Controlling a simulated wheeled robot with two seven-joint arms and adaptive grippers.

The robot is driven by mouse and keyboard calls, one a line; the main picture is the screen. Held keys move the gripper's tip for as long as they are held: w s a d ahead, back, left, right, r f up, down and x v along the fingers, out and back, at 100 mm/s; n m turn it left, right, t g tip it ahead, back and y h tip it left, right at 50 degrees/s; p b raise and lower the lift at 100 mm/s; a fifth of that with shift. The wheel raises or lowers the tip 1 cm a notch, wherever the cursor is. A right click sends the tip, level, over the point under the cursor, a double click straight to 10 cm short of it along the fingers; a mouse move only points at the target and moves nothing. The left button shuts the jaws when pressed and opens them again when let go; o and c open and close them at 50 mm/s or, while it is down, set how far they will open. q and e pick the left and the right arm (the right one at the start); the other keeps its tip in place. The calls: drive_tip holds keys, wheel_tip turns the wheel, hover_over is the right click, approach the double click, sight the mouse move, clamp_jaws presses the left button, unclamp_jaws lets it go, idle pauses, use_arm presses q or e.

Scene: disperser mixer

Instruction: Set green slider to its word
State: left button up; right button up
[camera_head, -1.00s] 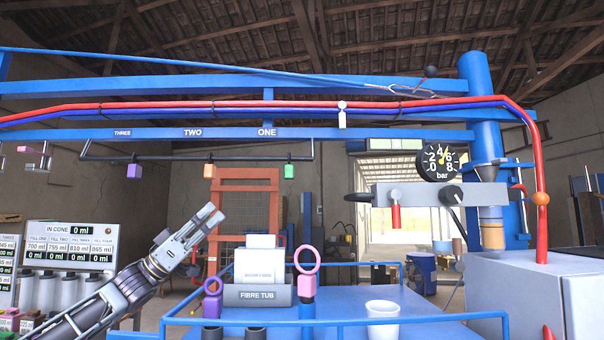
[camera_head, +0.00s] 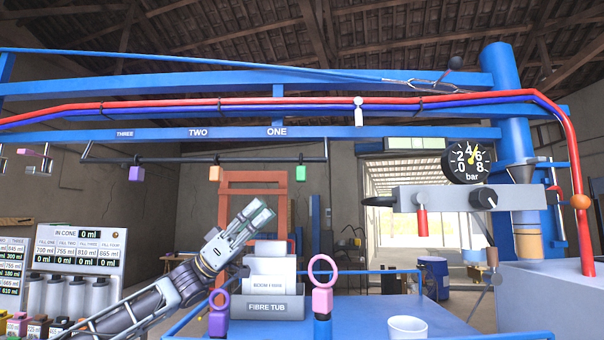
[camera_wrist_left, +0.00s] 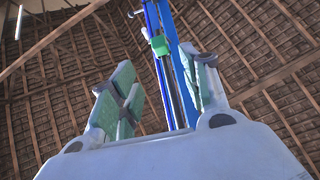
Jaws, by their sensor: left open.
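The green slider (camera_head: 300,173) hangs from the dark rail (camera_head: 230,159) below the word ONE (camera_head: 277,132). The words TWO (camera_head: 198,133) and THREE (camera_head: 125,134) stand on the blue beam further left. My left gripper (camera_head: 262,212) is open and empty, below and left of the green slider and apart from it. In the left wrist view the green slider (camera_wrist_left: 160,45) shows beyond and between the open fingers (camera_wrist_left: 165,95). My right gripper is not in view.
An orange slider (camera_head: 215,173) and a purple slider (camera_head: 136,173) hang on the same rail. Below stand the fibre tub (camera_head: 262,306), a pink ring handle (camera_head: 322,285), a purple ring handle (camera_head: 219,310) and a white cup (camera_head: 407,327). A red lever (camera_head: 422,221) hangs at right.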

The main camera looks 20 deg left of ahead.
sight(301, 173)
use_arm(q)
drive_tip(key=shift+w+r, duration=0.1)
drive_tip(key=p+x, duration=0.4)
drive_tip(key=x, duration=0.9)
drive_tip(key=shift+d+r, duration=0.2)
drive_tip(key=shift+d, duration=0.05)
clamp_jaws()
